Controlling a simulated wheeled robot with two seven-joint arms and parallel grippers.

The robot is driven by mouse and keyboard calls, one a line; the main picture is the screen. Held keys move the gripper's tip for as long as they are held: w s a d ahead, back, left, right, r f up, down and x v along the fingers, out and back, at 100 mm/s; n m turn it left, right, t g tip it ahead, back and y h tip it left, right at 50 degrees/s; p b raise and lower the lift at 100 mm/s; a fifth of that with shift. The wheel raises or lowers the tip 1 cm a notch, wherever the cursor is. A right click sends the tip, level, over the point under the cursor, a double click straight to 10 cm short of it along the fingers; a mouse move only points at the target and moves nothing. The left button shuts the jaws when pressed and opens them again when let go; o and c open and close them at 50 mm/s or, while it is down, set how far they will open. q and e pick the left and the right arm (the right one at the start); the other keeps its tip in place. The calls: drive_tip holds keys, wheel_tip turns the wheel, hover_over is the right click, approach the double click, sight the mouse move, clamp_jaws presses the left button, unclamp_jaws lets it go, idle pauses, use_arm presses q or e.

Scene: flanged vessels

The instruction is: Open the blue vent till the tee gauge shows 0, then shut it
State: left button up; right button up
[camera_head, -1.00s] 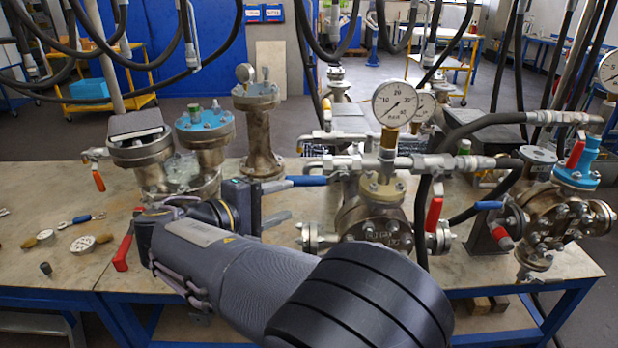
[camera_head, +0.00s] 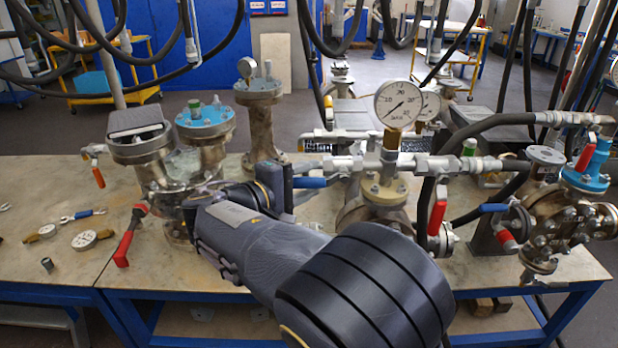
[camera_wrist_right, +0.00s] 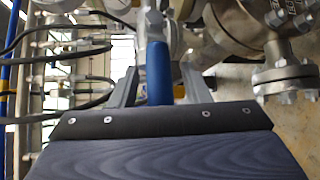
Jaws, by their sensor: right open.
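The blue vent handle (camera_head: 309,182) points left from the pipe tee, and its blue grip (camera_wrist_right: 158,72) stands between my fingers in the right wrist view. My right gripper (camera_wrist_right: 158,88) is open, with one finger on each side of the grip and gaps showing. In the head view my right gripper (camera_head: 289,183) is at the handle's left end, its fingers partly hidden. The tee gauge (camera_head: 398,103) is a round white dial on a brass stem above the tee. Its needle slants toward the lower left; I cannot read an exact value. My left gripper is not in view.
A red lever (camera_head: 437,212) hangs right of the tee. Another blue handle (camera_head: 494,208) is on the right vessel (camera_head: 548,226). A red-gripped lever (camera_head: 126,245) is at left. Hoses hang overhead.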

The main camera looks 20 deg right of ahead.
drive_tip(key=shift+w+d, duration=0.15)
drive_tip(key=shift+d, duration=0.15)
clamp_jaws()
drive_tip(key=shift+a+f, duration=0.1)
